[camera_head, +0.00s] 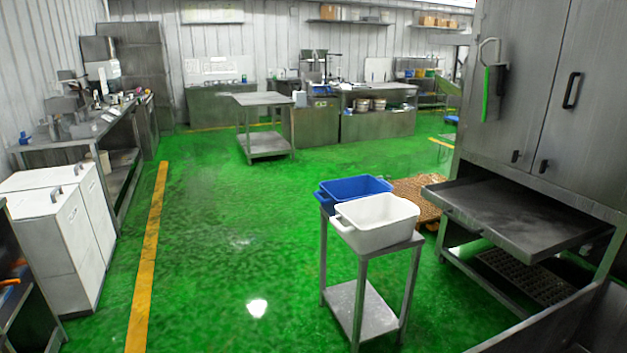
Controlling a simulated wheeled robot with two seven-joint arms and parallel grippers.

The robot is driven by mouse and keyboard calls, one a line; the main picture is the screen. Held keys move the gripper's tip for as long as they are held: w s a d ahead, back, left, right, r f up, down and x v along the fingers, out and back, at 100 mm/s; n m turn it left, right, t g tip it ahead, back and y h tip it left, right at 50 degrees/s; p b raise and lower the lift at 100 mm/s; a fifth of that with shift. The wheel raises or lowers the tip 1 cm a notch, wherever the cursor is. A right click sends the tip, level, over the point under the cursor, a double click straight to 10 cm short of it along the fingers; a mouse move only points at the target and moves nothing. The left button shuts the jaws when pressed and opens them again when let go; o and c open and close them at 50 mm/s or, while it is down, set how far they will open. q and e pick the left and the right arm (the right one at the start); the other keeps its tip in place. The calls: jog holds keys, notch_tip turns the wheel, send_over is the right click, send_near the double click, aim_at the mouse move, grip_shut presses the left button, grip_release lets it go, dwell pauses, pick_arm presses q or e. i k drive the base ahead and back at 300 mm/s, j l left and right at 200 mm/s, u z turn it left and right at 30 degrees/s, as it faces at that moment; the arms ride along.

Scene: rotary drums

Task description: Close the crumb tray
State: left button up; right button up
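The crumb tray (520,214) is a dark, flat metal tray at the right. It sticks out from under the tall grey metal cabinet (540,100), so it stands pulled out. Its front edge faces left and towards me, above an open lower frame. Neither of my grippers shows in the head view, so their state and their distance from the tray cannot be seen.
A small metal stand (361,307) holds a white tub (377,222) and a blue tub (352,187), just left of the tray. A brown pallet (418,192) lies behind. White cabinets (60,235) stand at left. The green floor (225,240) between is clear.

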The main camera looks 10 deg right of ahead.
aim_at(533, 226)
jog(key=i+j+z, duration=0.1)
jog(key=i+z, duration=0.3)
jog(key=i+j+z, duration=0.2)
jog(key=i+z, duration=0.25)
jog(key=i+j+z, duration=0.2)
jog(key=z, duration=0.2)
jog(key=i+j+z, duration=0.25)
jog(key=j+z, duration=0.15)
jog(key=i+j+u, duration=0.45)
jog(key=i+j, duration=0.25)
jog(key=i, duration=0.15)
